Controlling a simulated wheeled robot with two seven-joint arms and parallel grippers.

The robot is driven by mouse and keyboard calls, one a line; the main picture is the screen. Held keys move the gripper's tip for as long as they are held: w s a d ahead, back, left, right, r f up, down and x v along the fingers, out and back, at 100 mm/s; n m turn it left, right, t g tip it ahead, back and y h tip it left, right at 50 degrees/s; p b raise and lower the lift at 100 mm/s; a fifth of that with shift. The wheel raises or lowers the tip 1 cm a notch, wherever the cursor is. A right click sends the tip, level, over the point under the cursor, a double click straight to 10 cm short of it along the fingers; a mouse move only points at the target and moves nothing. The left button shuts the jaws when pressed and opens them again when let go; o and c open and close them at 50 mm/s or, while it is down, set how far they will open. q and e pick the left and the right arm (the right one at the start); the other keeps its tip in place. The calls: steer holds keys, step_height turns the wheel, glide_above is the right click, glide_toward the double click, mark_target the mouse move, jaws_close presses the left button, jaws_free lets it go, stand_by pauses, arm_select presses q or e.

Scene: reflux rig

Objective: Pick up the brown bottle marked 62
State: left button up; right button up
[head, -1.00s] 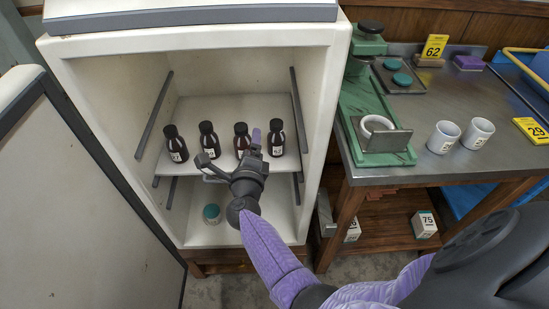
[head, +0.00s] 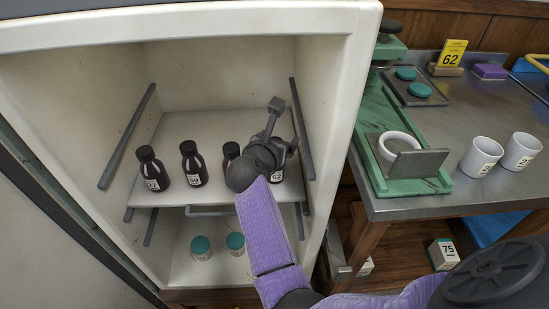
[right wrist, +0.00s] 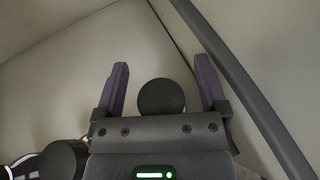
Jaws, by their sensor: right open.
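The brown bottle marked 62 (head: 277,177) stands upright at the right end of a row on the fridge shelf. My right gripper and wrist hide most of it; only its labelled lower part shows. My right gripper (head: 282,128) is open above and around its top in the head view. In the right wrist view a round black cap (right wrist: 161,97) sits between the two open purple-padded fingers (right wrist: 163,80), with a gap on each side. My left gripper is not in view.
Brown bottles (head: 193,164) stand to the left on the same shelf (head: 215,125); the nearest is partly behind my wrist. Grey rails (head: 302,128) line the fridge walls. Teal-lidded jars (head: 201,248) stand below. A bench (head: 440,195) with white mugs (head: 481,157) is at right.

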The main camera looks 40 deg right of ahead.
steer(key=shift+s+a+r, duration=0.15)
steer(key=shift+c, duration=0.8)
jaws_close()
